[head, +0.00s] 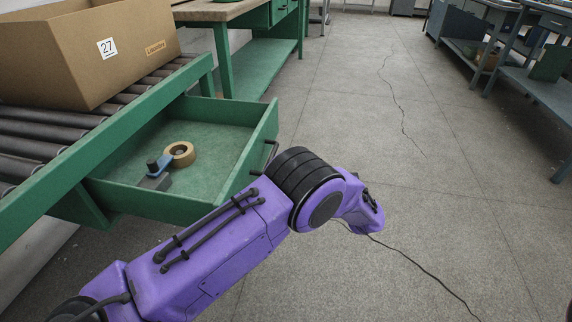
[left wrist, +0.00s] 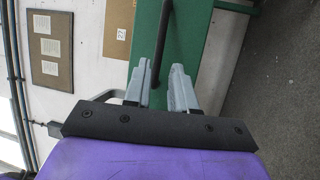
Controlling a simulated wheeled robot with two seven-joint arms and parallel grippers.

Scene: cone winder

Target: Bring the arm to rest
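My left arm (head: 215,250) is purple and reaches in from the left of the head view, bending in front of the drawer's near corner. My left gripper (left wrist: 162,78) shows only in the left wrist view; its two grey fingers are apart. The black bar handle (left wrist: 163,45) on the green drawer front (left wrist: 190,35) runs between the fingers in the picture; I cannot tell whether they touch it. In the head view the handle (head: 270,156) is partly visible beside my arm. My right gripper is not in view.
The green drawer (head: 215,140) stands open under the roller conveyor (head: 40,130), with a tape roll (head: 180,153) and a blue tape dispenser (head: 157,172) in it. A cardboard box (head: 60,60) sits on the rollers. Open floor (head: 420,180) lies to the right, with blue benches (head: 530,85) beyond.

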